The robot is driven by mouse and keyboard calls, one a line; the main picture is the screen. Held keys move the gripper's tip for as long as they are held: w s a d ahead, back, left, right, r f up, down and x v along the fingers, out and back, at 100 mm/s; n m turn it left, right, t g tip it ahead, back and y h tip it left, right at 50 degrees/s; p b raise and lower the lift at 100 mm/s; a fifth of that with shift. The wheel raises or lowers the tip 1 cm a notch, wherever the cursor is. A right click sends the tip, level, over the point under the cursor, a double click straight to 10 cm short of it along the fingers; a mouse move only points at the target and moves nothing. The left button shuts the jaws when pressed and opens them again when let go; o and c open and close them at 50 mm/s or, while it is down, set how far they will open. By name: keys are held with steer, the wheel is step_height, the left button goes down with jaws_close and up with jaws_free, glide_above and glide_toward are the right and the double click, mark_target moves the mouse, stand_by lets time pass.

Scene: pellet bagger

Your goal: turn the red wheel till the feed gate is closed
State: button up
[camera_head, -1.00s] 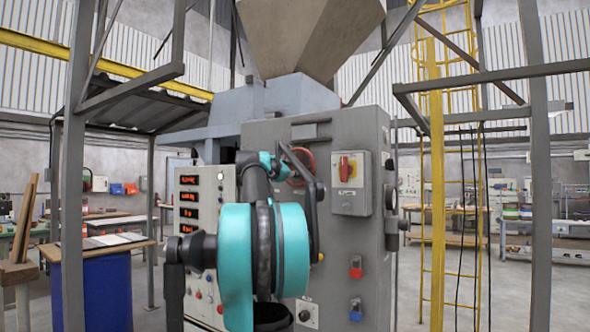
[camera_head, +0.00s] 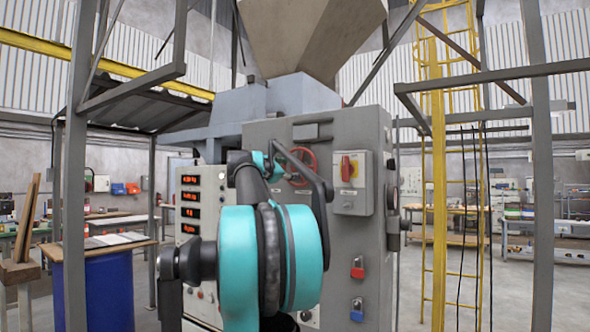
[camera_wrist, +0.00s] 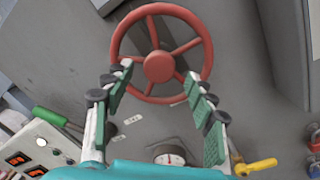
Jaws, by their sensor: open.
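The red wheel (camera_wrist: 160,66) is a spoked handwheel on the grey machine face, seen whole in the wrist view. In the head view, the wheel (camera_head: 301,166) is partly hidden behind my arm. My gripper (camera_wrist: 157,72) is open, with its two green-padded fingers spread apart. Their tips overlap the lower part of the wheel in the wrist view, one on each side of the hub. I cannot tell whether they touch the rim. A round dial (camera_wrist: 170,155) sits below the wheel. The feed gate itself cannot be made out.
A yellow-handled lever (camera_wrist: 256,166) and a green handle (camera_wrist: 50,117) flank the dial. In the head view, a grey switch box (camera_head: 352,183) with a red knob is right of the wheel. A display panel (camera_head: 200,215) stands left. Steel frame posts (camera_head: 537,200) stand at the sides.

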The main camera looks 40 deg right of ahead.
steer(key=v, duration=0.7)
steer(key=shift+a, duration=0.2)
steer(key=shift+f, duration=0.1)
